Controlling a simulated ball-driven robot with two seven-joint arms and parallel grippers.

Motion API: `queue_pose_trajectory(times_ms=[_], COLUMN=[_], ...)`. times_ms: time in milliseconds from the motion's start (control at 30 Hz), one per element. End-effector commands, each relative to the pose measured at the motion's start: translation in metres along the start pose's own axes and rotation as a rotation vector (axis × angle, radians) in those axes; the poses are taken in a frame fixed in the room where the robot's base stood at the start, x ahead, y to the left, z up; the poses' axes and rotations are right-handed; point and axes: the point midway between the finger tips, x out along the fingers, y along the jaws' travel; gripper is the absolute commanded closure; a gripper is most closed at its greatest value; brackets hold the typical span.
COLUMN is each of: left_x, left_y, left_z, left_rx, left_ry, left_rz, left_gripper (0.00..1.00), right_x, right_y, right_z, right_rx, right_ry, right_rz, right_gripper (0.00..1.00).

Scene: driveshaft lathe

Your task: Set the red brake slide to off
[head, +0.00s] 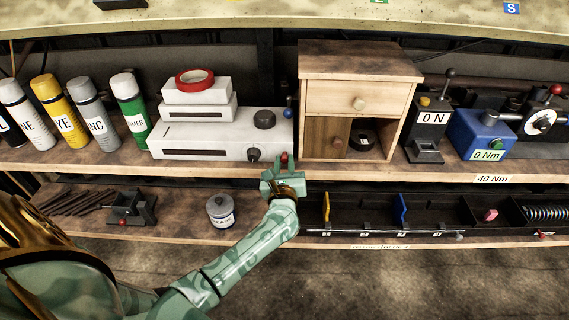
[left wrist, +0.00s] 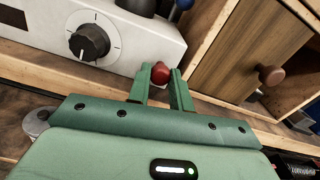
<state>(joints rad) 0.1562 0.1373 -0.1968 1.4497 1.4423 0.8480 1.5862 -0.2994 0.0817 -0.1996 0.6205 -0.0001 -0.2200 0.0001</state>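The red brake knob (head: 284,157) sits low on the front of the white control box (head: 205,141), at its right end. In the left wrist view the red knob (left wrist: 160,74) shows as a small ball between my finger tips. My left gripper (head: 284,172) is in front of the box. Its two green fingers (left wrist: 161,78) stand close together, one on each side of the knob, and look shut on it. The slot and any off marking are too hidden or small to read. My right gripper is in neither view.
A black dial (left wrist: 89,43) is left of the knob and a blue knob (head: 289,101) above it. A wooden cabinet (head: 358,62) stands close on the right. The shelf edge (head: 330,174) runs just below. Spray cans (head: 90,108) stand at left.

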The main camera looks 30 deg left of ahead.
Motion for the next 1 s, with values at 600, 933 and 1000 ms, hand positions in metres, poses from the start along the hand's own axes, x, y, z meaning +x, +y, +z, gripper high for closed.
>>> queue_pose_trajectory(times_ms=[600, 933, 1000], left_x=[0.000, -0.002, -0.007], left_y=[0.027, 0.026, 0.026], left_z=[0.004, 0.004, 0.004], left_rx=[0.000, 0.000, -0.001], left_ry=[0.000, 0.001, 0.001], left_rz=[0.004, 0.001, 0.000], left_gripper=[0.62, 0.57, 0.57], right_x=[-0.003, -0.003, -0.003], right_y=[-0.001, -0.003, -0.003], right_z=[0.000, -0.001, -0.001], right_rx=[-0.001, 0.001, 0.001], right_ry=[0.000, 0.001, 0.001], right_rz=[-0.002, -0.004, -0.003], right_gripper=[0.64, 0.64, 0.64])
